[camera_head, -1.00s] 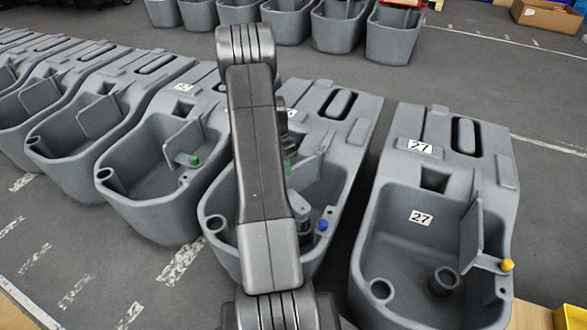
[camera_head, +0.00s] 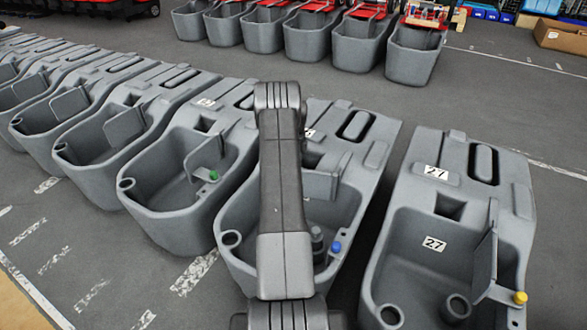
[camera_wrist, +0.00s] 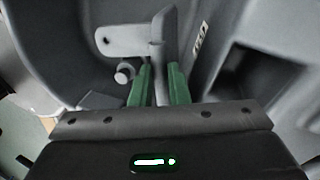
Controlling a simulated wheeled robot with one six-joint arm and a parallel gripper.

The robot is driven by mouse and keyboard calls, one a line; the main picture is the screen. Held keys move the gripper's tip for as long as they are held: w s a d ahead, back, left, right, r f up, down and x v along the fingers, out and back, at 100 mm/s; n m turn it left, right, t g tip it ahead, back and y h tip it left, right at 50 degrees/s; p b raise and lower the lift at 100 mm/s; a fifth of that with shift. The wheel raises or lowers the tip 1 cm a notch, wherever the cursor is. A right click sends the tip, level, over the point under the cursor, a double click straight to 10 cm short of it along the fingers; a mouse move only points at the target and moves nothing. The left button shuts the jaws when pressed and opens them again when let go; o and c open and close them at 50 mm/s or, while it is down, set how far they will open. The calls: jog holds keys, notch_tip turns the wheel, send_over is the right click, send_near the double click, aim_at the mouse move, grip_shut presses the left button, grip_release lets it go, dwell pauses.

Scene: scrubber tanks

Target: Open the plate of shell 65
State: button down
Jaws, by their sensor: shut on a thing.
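In the wrist view, my gripper (camera_wrist: 158,88) has its two green fingers shut on the edge of a grey upright plate (camera_wrist: 166,35) inside a grey shell. A small label (camera_wrist: 201,37) beside it is too small to read surely. In the head view, the shell (camera_head: 236,262) with the blue knob (camera_head: 337,247) stands partly behind my arm, and its label is mostly hidden. A plate (camera_head: 320,186) shows in it to the right of my arm. My gripper is hidden there behind the arm.
Shell 27 (camera_head: 400,215) stands close on the right, with a yellow knob (camera_head: 520,297). A shell with a green knob (camera_head: 214,176) stands close on the left, with several more beyond. Another row (camera_head: 307,38) is at the back. Grey floor (camera_head: 300,80) lies clear between rows.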

jog(key=shift+w+d+m, duration=0.2)
jog(key=shift+w+m, duration=0.2)
jog(key=shift+w, duration=0.2)
jog(key=c, duration=1.4)
grip_release()
jog(key=w+r+p, duration=0.1)
jog(key=r, duration=0.3)
jog(key=r+p, duration=0.1)
jog(key=r, duration=0.4)
jog(key=w+d+r+p, duration=0.1)
jog(key=r, duration=0.3)
jog(key=shift+w+r, duration=0.3)
jog(key=shift+a+f, duration=0.1)
jog(key=shift+f, duration=0.05)
